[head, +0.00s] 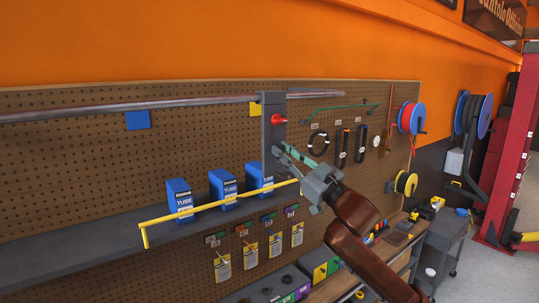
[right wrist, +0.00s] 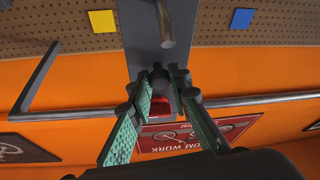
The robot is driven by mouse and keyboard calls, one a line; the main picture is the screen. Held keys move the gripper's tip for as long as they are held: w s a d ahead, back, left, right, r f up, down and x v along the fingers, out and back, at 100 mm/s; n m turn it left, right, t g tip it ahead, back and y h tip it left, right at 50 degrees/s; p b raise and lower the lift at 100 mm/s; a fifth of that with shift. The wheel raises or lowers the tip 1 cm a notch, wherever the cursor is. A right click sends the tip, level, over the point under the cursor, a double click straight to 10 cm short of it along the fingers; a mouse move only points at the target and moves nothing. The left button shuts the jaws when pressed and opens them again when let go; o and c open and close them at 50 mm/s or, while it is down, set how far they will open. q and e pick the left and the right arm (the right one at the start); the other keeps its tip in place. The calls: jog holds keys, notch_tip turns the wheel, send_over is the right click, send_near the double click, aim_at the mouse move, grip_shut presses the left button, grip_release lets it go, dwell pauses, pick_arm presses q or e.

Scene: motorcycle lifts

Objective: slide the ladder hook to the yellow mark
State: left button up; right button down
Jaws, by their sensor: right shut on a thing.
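The ladder hook (head: 272,130) is a grey upright block with a red knob (head: 278,119), on the metal rail (head: 190,102) along the pegboard. The yellow mark (head: 255,109) shows just left of the block in the head view, partly hidden by it. In the right wrist view the hook (right wrist: 145,40) appears between the yellow mark (right wrist: 102,22) and a blue mark (right wrist: 241,19). My right gripper (head: 287,152) reaches the hook's lower part; its green fingers (right wrist: 161,82) are shut on it from both sides. My left gripper is not in view.
A blue mark (head: 137,120) is further left behind the rail. Below, a shelf (head: 160,240) holds blue tube boxes (head: 223,188) behind a yellow bar (head: 220,204). Black coils (head: 319,143) and hose reels (head: 412,118) hang to the right.

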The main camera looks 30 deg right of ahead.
jog(key=d+p, duration=0.3)
jog(key=d, duration=1.1)
jog(key=shift+w+p, duration=0.35)
jog(key=shift+w, duration=0.1)
jog(key=shift+r, duration=0.1)
jog(key=c, duration=1.8)
grip_release()
jog(key=shift+o, duration=0.2)
